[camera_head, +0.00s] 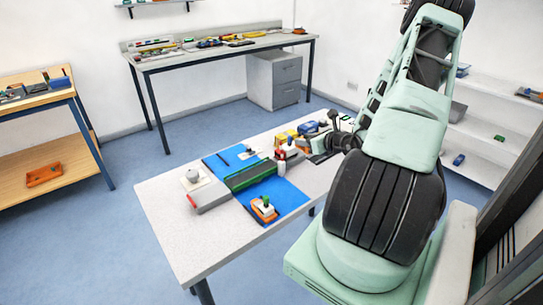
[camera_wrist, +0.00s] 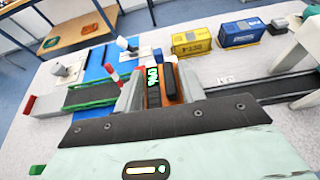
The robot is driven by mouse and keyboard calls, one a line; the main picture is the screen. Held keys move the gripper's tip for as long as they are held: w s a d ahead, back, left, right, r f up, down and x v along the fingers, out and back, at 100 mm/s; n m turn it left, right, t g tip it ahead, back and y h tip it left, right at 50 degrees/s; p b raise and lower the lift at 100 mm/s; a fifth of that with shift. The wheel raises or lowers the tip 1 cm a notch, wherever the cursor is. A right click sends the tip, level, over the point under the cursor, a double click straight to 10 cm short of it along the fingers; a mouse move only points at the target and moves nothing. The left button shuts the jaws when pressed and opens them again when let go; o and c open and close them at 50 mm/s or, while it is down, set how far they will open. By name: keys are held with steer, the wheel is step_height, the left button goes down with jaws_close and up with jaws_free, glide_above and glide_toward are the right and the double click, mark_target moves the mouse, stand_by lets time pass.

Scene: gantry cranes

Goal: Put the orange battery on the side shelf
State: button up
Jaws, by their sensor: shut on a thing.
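My gripper (camera_wrist: 160,88) is shut on an orange and black block, which I take to be the orange battery (camera_wrist: 172,82); a green marking shows on its dark side. The battery stands between the grey fingers, above or at the worktable; I cannot tell whether it touches. In the head view my arm reaches over the table's right part, and the held battery is hard to make out. White side shelves (camera_head: 483,133) stand at the right wall, with a few small items on them and bare stretches between.
Yellow (camera_wrist: 191,41) and blue (camera_wrist: 241,34) boxes stand near my gripper. A wooden shelf unit (camera_head: 75,180) is at left. Blue floor lies open between.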

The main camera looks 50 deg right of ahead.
steer(key=shift+w+f, duration=0.25)
steer(key=shift+f+p, duration=0.75)
steer(key=shift+f, duration=4)
steer(key=shift+f, duration=0.1)
steer(key=o, duration=1.1)
